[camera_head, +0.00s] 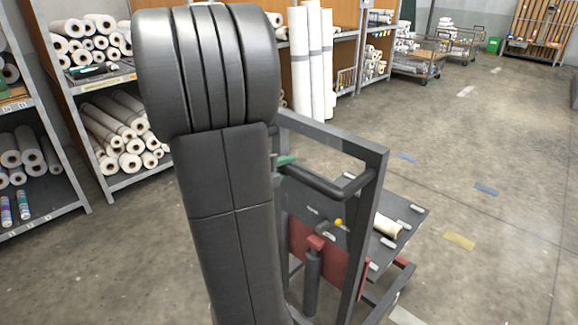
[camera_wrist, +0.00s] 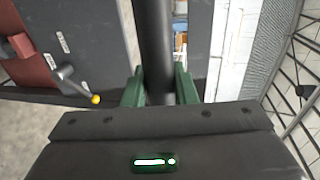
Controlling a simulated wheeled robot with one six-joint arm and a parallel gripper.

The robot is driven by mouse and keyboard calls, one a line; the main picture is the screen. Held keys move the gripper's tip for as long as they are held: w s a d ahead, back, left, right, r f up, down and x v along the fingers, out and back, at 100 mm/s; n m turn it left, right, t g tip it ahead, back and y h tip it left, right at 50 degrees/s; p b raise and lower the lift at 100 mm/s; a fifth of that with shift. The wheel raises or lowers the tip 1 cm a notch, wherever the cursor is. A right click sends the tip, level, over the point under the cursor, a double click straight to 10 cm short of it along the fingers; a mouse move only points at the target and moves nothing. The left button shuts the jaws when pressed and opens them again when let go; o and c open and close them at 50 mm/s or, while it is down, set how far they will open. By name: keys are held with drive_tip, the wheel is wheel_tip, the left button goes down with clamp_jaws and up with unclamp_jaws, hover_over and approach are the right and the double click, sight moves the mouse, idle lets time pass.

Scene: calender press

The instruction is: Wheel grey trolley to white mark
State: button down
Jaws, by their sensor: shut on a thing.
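The grey trolley (camera_head: 375,165) stands right of my arm. It has an upright frame with a dark handle bar, a grey deck and red parts low down. A short cream roll (camera_head: 387,226) lies on the deck. My gripper (camera_head: 287,160) is mostly hidden behind my arm; a green finger shows at the handle. In the wrist view, the green fingers of my gripper (camera_wrist: 160,88) are shut around the dark handle bar (camera_wrist: 154,40). A whitish floor mark (camera_head: 404,317) shows partly at the bottom edge, near the trolley. Fainter white marks (camera_head: 466,92) lie far back.
A yellow mark (camera_head: 459,241) and blue marks (camera_head: 486,189) lie on the open floor to the right. Shelves of rolls (camera_head: 95,105) stand at left. Tall white rolls (camera_head: 312,62) stand behind the trolley. Other carts (camera_head: 418,62) are at the back.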

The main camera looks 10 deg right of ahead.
drive_tip(key=shift+f, duration=0.15)
drive_tip(key=c, duration=1.2)
unclamp_jaws()
drive_tip(key=shift+s+a, duration=0.1)
drive_tip(key=shift+a, duration=0.05)
drive_tip(key=v, duration=1.4)
drive_tip(key=x, duration=1.4)
